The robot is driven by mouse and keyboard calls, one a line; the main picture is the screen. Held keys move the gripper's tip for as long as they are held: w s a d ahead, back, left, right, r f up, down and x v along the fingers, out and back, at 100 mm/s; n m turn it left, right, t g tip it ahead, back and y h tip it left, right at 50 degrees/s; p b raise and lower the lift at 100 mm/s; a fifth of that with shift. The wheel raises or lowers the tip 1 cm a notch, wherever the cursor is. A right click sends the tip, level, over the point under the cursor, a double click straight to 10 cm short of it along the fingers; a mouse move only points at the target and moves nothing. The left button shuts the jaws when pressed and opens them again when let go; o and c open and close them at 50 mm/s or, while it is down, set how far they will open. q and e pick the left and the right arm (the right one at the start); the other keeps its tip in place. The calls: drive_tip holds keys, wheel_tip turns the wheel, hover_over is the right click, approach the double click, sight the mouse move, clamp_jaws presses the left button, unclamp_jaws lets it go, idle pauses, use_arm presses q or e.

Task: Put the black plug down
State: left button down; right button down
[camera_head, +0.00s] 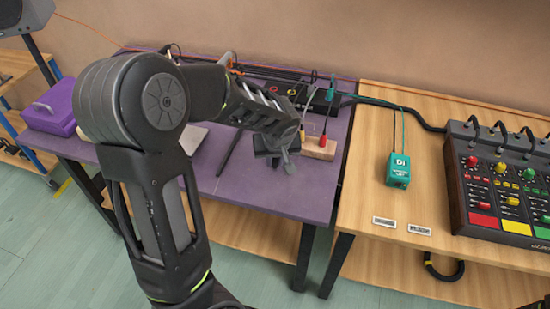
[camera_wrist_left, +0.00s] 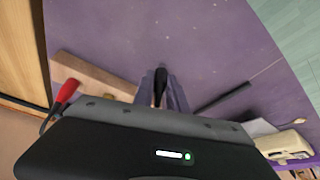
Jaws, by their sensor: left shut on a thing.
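The black plug (camera_wrist_left: 160,86) is between the fingers of my left gripper (camera_wrist_left: 161,92) in the wrist view, pointing out over the purple table top (camera_wrist_left: 215,45). In the head view my left gripper (camera_head: 283,163) is over the purple table, just left of a wooden block (camera_head: 319,148). There the gripper hides the black plug. I cannot tell whether the plug touches the table. A red plug (camera_head: 323,140) stands at the block; it also shows in the wrist view (camera_wrist_left: 67,91). My right gripper is not in view.
A thin black bar (camera_wrist_left: 222,98) lies near the gripper. A black power strip (camera_head: 322,101) and cables run along the back. On the wooden table at right are a teal box (camera_head: 398,170) and a mixer (camera_head: 500,180). The purple table's front is bare.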

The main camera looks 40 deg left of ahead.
use_arm(q)
drive_tip(key=shift+f, duration=0.1)
drive_tip(key=c, duration=1.3)
unclamp_jaws()
drive_tip(key=shift+c, duration=0.2)
drive_tip(key=shift+r, duration=0.3)
drive_tip(key=v, duration=1.1)
drive_tip(key=shift+s+r, duration=0.2)
drive_tip(key=shift+r, duration=0.1)
drive_tip(key=shift+d, duration=0.1)
